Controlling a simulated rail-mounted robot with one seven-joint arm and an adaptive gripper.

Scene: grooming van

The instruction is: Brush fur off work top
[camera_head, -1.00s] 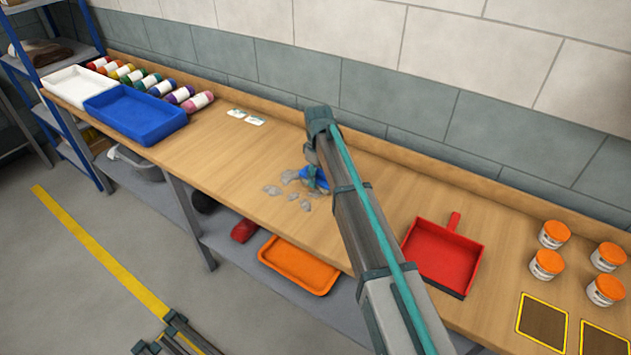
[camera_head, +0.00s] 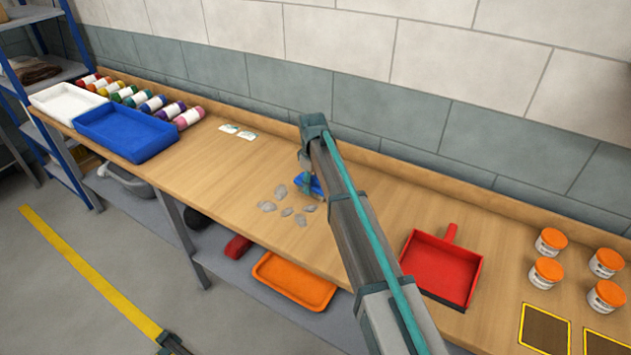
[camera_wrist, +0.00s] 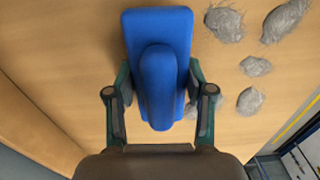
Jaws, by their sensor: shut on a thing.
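My gripper (camera_wrist: 160,115) is shut on the handle of a blue brush (camera_wrist: 158,40), which fills the middle of the wrist view. In the head view the brush (camera_head: 312,184) is low over or on the wooden work top (camera_head: 225,175), partly hidden by my arm; I cannot tell if it touches. Several grey fur clumps (camera_head: 281,191) lie on the work top to the left of and in front of the brush. In the wrist view, fur clumps (camera_wrist: 250,101) lie to the right of the brush. A red dustpan (camera_head: 441,268) lies to the right of my arm.
A blue tray (camera_head: 125,134) and a white tray (camera_head: 66,101) stand at the left end, with several coloured bottles (camera_head: 151,103) behind. Several orange-lidded tubs (camera_head: 546,272) stand at the right. Cards (camera_head: 237,131) lie near the wall. An orange tray (camera_head: 293,282) is on the lower shelf.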

